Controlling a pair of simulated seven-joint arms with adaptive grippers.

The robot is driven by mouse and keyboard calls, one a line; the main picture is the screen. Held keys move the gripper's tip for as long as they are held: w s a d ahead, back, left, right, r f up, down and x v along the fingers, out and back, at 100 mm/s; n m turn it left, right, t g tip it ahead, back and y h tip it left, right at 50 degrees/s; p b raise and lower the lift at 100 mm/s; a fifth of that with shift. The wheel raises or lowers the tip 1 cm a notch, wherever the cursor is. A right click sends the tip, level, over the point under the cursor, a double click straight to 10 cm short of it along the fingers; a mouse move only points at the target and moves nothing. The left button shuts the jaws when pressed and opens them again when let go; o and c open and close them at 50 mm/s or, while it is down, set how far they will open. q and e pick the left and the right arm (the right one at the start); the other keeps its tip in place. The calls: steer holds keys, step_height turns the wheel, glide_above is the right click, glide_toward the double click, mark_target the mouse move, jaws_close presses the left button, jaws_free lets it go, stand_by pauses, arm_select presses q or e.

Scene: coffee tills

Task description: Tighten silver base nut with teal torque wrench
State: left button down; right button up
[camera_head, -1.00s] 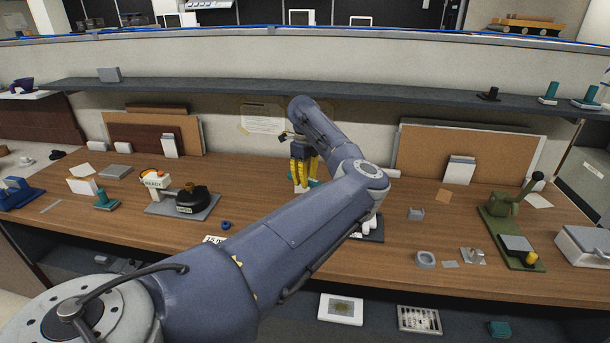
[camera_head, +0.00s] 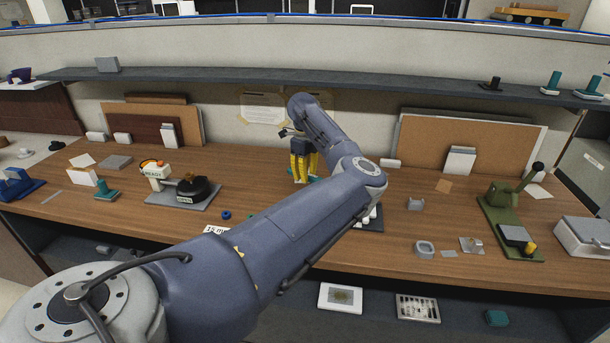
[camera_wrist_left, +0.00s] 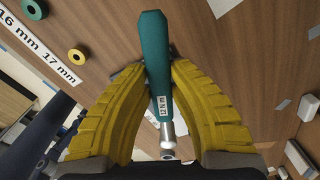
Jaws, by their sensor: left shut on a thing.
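My left gripper (camera_head: 303,181) has yellow fingers and is over the middle of the wooden bench. In the left wrist view the gripper (camera_wrist_left: 160,70) is shut on the teal torque wrench (camera_wrist_left: 155,48), with a finger on each side of its handle. The wrench carries a "12 N m" label, and its silver shaft (camera_wrist_left: 167,132) runs down between the fingers. In the head view my forearm covers part of the bench beside the gripper. I cannot make out the silver base nut in either view. My right gripper is not in view.
A black-topped station (camera_head: 193,188) marked "READY" stands left of the arm. A blue ring (camera_head: 226,215) lies near a size strip (camera_wrist_left: 40,45). A green lever press (camera_head: 510,205) and a grey box (camera_head: 588,238) stand at right. A shelf (camera_head: 240,92) crosses above.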

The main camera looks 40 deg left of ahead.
arm_select(q)
steer(key=shift+f, duration=1.3)
stand_by(0.4)
